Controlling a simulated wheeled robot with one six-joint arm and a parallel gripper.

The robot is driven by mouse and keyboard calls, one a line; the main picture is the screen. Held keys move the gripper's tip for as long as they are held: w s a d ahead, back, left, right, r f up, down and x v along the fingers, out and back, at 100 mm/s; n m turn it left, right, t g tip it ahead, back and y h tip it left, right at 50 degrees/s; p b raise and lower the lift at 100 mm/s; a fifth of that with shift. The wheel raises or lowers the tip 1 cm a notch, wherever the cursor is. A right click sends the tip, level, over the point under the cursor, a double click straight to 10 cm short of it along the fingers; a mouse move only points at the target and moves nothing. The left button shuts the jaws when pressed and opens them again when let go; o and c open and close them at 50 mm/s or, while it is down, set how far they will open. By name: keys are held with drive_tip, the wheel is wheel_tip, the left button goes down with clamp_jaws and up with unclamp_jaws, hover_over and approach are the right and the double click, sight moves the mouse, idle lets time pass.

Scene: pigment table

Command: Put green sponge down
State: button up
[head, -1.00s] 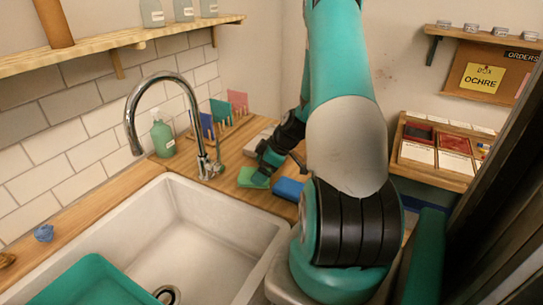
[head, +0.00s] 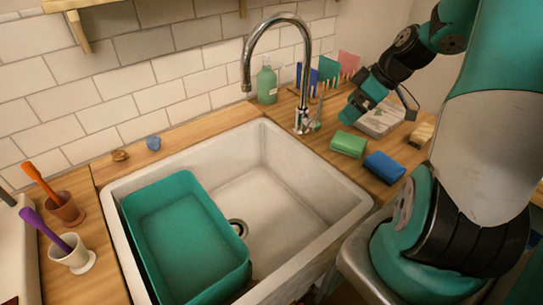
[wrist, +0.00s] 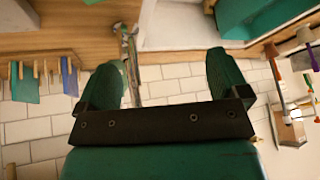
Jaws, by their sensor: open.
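The green sponge (head: 348,144) lies flat on the wooden counter to the right of the sink, beside a blue sponge (head: 384,167). My gripper (head: 350,112) is above and just behind the green sponge in the head view, apart from it. In the wrist view my gripper (wrist: 170,75) shows its two green fingers spread wide with nothing between them. The green sponge does not show in the wrist view.
The white sink (head: 296,191) holds a teal tub (head: 183,228). The tall faucet (head: 301,112), a green soap bottle (head: 267,84) and a rack with coloured cards (head: 327,68) stand behind. A wooden-backed brush (head: 421,134) lies to the right.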

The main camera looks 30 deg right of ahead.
drive_tip(key=s+a+r+n+g, duration=0.1)
drive_tip(key=a+r, duration=0.3)
drive_tip(key=a, duration=0.7)
drive_tip(key=s+a+r+g, duration=0.1)
drive_tip(key=a+r+g, duration=0.15)
drive_tip(key=a, duration=0.95)
drive_tip(key=s+a+r+g, duration=0.1)
drive_tip(key=s+a+r, duration=0.2)
drive_tip(key=s+a, duration=0.7)
drive_tip(key=shift+s+r, duration=0.2)
drive_tip(key=shift+s, duration=0.6)
drive_tip(key=shift+a, duration=0.15)
